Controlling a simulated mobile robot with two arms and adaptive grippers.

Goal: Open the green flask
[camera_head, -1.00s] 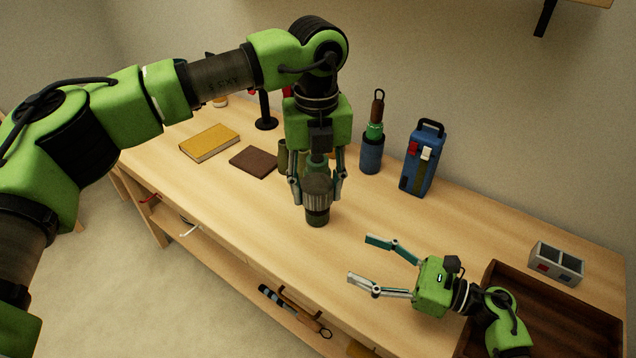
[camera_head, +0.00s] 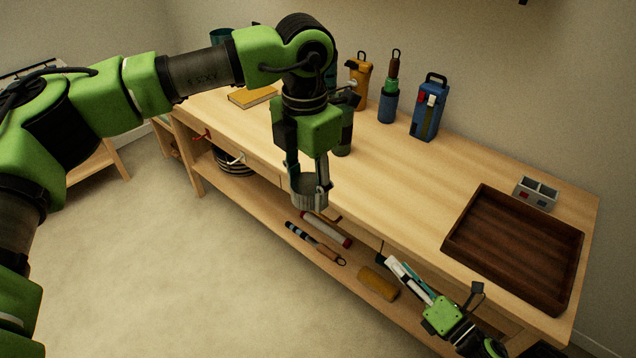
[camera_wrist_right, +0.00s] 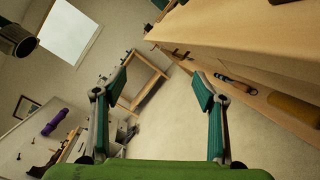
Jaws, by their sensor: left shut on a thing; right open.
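My left gripper (camera_head: 309,187) points down and is shut on a grey, cup-like piece (camera_head: 310,197), held in front of the table's front edge. A dark green cylinder (camera_head: 344,140), which looks like the green flask's body, stands on the table behind the left gripper. The gripper and arm hide part of it, so its top cannot be made out. My right gripper (camera_head: 408,275) is low at the table's front edge, below the tray. In the right wrist view its fingers (camera_wrist_right: 160,90) are spread with nothing between them.
A wooden tray (camera_head: 452,241) and a grey two-slot box (camera_head: 537,191) are at the right. A blue box (camera_head: 430,108), a blue holder (camera_head: 388,107) and a yellow lantern-like object (camera_head: 360,75) stand at the back. Shelf items (camera_head: 378,283) lie below. The mid-right tabletop is clear.

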